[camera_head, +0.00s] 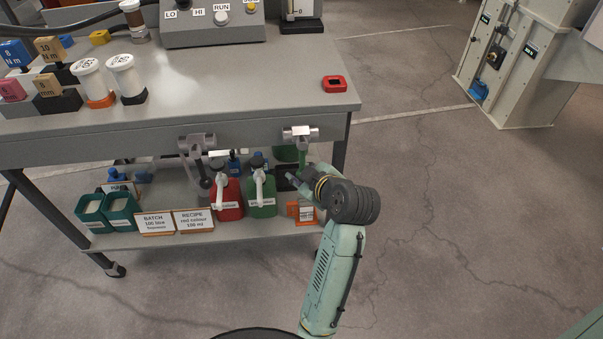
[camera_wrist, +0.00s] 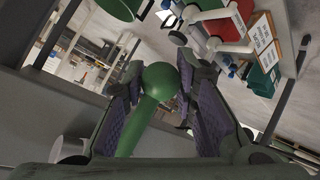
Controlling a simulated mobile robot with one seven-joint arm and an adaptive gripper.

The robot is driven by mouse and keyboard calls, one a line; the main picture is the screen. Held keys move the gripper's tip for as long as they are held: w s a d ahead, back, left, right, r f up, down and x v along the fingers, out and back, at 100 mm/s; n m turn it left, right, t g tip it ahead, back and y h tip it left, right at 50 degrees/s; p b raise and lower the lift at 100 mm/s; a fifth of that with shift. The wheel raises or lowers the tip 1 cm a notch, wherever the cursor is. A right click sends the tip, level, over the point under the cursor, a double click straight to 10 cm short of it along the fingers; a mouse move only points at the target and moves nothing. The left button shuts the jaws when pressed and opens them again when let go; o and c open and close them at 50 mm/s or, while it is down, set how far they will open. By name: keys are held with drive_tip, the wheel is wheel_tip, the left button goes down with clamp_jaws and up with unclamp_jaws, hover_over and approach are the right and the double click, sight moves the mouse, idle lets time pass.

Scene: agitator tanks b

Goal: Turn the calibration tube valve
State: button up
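A metal valve (camera_head: 300,134) sits at the right end of the bench's front edge, with a green lever (camera_head: 302,157) hanging down from it. In the wrist view the lever's green ball end (camera_wrist: 160,80) and green shaft (camera_wrist: 139,128) lie between the two purple-padded fingers of my gripper (camera_wrist: 160,85). The fingers stand on both sides of the lever and look open; firm contact does not show. In the head view my gripper (camera_head: 290,178) is below the valve, partly hidden by my wrist. A second valve (camera_head: 197,145) with a dark lever is further left. No label shows which valve is the calibration tube's.
The lower shelf (camera_head: 160,238) is close behind my gripper. It holds a red jug (camera_head: 227,197), a green jug (camera_head: 262,195), teal containers (camera_head: 92,212) and sign cards (camera_head: 194,221). A bench leg (camera_head: 338,155) stands right of the valve.

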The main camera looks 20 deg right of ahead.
drive_tip(key=o, duration=0.5)
drive_tip(key=shift+d, duration=0.1)
drive_tip(key=v, duration=1.2)
